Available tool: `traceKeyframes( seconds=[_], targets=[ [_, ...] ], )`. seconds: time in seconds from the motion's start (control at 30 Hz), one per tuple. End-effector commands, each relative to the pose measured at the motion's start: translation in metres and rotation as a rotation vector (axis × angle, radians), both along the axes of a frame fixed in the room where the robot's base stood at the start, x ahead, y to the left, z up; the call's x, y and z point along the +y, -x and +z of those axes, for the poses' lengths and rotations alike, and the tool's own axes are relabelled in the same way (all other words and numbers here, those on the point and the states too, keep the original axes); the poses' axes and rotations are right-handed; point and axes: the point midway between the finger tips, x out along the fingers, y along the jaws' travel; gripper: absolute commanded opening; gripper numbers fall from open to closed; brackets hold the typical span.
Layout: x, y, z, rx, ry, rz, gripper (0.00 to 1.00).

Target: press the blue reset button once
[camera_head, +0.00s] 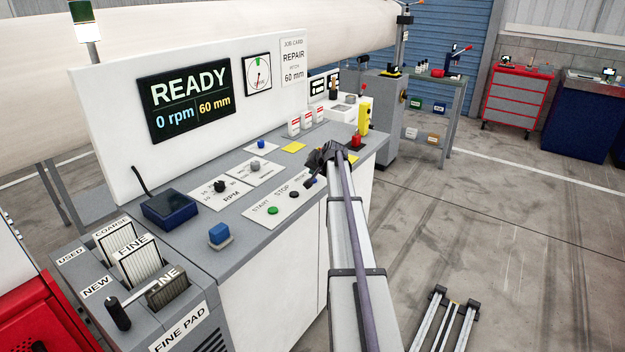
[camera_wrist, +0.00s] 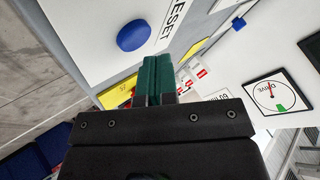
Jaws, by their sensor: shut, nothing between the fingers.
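The round blue reset button (camera_wrist: 133,35) sits on a white panel beside the partly cut-off label "RESET" (camera_wrist: 172,22) in the wrist view. My gripper (camera_wrist: 156,62) has its teal fingers shut together, with nothing between them. In the wrist picture the fingertips appear beside the button, apart from it. In the head view my dark gripper (camera_head: 326,157) is over the right part of the console, by the end of the start/stop panel (camera_head: 281,203). It covers part of that end, and the reset button is hard to make out there.
A green button (camera_head: 272,211) and a dark button (camera_head: 294,194) are on the same panel. Another blue knob (camera_head: 261,144), a black RPM knob (camera_head: 219,186) and a blue block (camera_head: 219,233) are on the console. The display (camera_head: 188,102) reads READY, 0 rpm. A yellow object (camera_head: 364,115) stands behind the gripper.

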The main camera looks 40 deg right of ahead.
Motion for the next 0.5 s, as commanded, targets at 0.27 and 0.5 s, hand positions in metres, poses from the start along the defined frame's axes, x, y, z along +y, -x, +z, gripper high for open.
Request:
traceKeyframes(
  seconds=[0.27, 0.5],
  targets=[
    [0.0, 0.0, 0.016, 0.0, 0.0, 0.0, 0.0],
    [0.0, 0.0, 0.041, 0.0, 0.0, 0.0, 0.0]
  ],
)
